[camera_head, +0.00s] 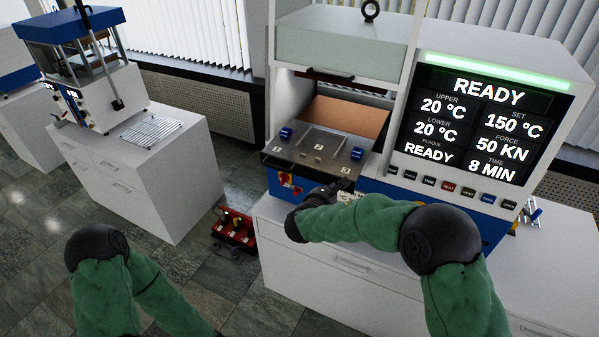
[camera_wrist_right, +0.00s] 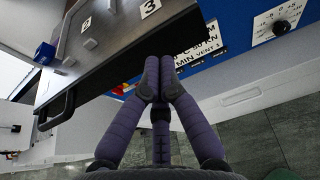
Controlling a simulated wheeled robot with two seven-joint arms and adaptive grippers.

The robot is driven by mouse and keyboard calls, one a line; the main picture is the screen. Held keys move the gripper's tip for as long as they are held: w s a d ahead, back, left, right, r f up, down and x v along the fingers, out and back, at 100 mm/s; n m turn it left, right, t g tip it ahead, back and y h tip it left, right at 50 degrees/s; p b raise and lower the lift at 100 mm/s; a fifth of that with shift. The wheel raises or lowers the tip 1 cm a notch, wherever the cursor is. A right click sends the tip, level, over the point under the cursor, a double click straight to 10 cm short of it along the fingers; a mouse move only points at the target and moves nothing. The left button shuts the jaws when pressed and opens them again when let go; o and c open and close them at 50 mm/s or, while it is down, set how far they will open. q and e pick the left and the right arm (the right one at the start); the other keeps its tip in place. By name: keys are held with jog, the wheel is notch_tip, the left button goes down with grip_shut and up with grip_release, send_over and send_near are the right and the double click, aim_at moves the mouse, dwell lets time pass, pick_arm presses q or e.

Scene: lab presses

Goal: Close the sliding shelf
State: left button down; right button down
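The sliding shelf (camera_head: 312,146) is a grey plate with numbered labels and blue blocks. It sticks out of the front of the press, below the raised upper part. In the right wrist view, the shelf's dark front face (camera_wrist_right: 120,65) and black handle (camera_wrist_right: 57,118) show at the left. My right gripper (camera_head: 345,186) is at the shelf's front right corner. In the right wrist view its fingers (camera_wrist_right: 158,72) are together with nothing seen between them, close to the front face near label 3. I cannot tell whether they touch it. My left gripper is out of view.
The press (camera_head: 345,45) stands on a white cabinet (camera_head: 335,265), with a large READY display (camera_head: 485,110) at its right. A red item (camera_head: 234,232) lies on the floor left of the cabinet. Another press (camera_head: 85,65) stands on a cabinet at the left. The floor between is mostly clear.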

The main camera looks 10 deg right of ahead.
aim_at(338, 178)
jog(key=shift+w+d, duration=0.1)
dwell(0.5)
jog(key=shift+w+d+r+b, duration=0.1)
jog(key=shift+w+d+b, duration=0.3)
jog(key=shift+w, duration=0.3)
jog(key=shift+w+d+b, duration=0.15)
jog(key=shift+w+d, duration=0.35)
jog(key=shift+w, duration=0.15)
jog(key=shift+w+d, duration=0.3)
jog(key=shift+w, duration=0.15)
jog(key=shift+w+d, duration=0.3)
jog(key=shift+w, duration=0.1)
jog(key=shift+w+d+b, duration=0.25)
jog(key=shift+w+d, duration=0.15)
jog(key=shift+w, duration=0.2)
jog(key=shift+w+d+b, duration=0.25)
jog(key=shift+w+d, duration=0.15)
jog(key=shift+w, duration=0.2)
jog(key=shift+w+d, duration=0.7)
jog(key=shift+w, duration=0.35)
